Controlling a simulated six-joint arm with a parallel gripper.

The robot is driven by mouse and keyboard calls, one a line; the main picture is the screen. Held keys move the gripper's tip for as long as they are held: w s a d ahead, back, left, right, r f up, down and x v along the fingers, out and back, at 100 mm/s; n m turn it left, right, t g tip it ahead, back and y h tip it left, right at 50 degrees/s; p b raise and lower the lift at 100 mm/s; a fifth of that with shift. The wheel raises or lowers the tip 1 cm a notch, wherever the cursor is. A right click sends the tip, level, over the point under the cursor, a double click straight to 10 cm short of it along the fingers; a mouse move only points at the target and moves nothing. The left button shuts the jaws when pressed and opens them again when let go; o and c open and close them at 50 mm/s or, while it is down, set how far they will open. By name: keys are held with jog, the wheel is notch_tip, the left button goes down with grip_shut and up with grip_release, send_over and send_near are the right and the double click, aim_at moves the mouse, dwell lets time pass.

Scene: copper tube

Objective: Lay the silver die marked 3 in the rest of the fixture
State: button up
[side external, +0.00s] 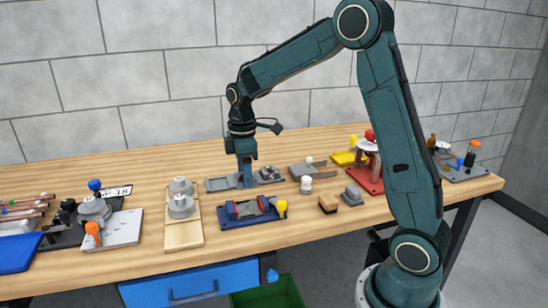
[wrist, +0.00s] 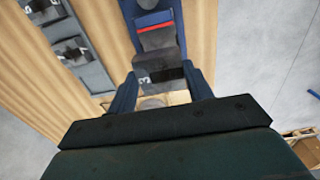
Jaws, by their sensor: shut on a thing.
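The silver die marked 3 (wrist: 165,76) is between my gripper's two blue fingers (wrist: 160,92) in the wrist view, its number facing the camera. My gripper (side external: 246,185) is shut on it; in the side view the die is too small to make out. The blue fixture (side external: 232,220), with red-edged dark blocks and a yellow knob, stands on the table in front of my gripper in the side view. In the wrist view, part of the fixture (wrist: 152,19) with a red strip shows beyond the die. Its rest is not clearly visible.
A grey tray (side external: 216,185) lies beside my gripper, and it shows with silver pieces at left in the wrist view (wrist: 92,72). A wooden board (side external: 184,234) with grey round parts stands left of the fixture. A white cylinder (side external: 306,184) and small blocks stand to the right.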

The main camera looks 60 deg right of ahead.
jog(key=shift+f, duration=0.15)
send_over(247, 209)
jog(key=shift+f, duration=2.7)
jog(key=shift+f, duration=1.15)
jog(key=o, duration=1.4)
jog(key=shift+r, duration=0.1)
notch_tip(247, 209, up, 13)
jog(key=shift+r, duration=0.3)
